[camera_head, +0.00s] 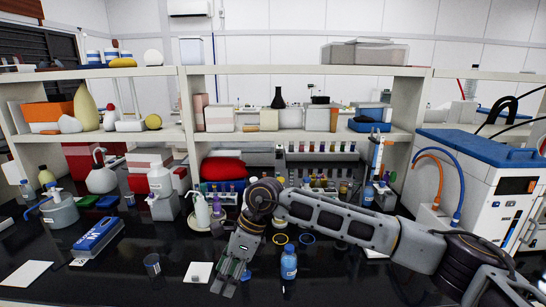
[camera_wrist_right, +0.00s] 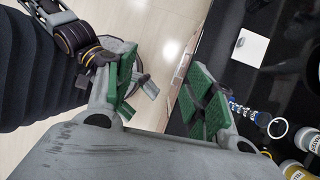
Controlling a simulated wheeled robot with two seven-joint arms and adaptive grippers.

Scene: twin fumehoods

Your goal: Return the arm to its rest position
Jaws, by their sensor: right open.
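My right gripper (camera_head: 232,278) hangs over the front of the black bench, fingers pointing down. In the right wrist view the same gripper (camera_wrist_right: 163,92) is open, with its green finger pads apart and nothing between them. Pale floor and the bench edge show beyond the fingers. My right arm reaches in from the right across the bench. In the head view my left gripper does not show. In the wrist view, a dark and grey arm part of mine is partly hidden behind one finger.
A blue-capped bottle (camera_head: 288,262) stands just right of the gripper. A small clear beaker (camera_head: 152,265) and a white square (camera_head: 198,272) lie to its left. A blue-topped machine (camera_head: 480,180) stands at the right. Crowded shelves (camera_head: 300,71) run behind. Front left bench is partly clear.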

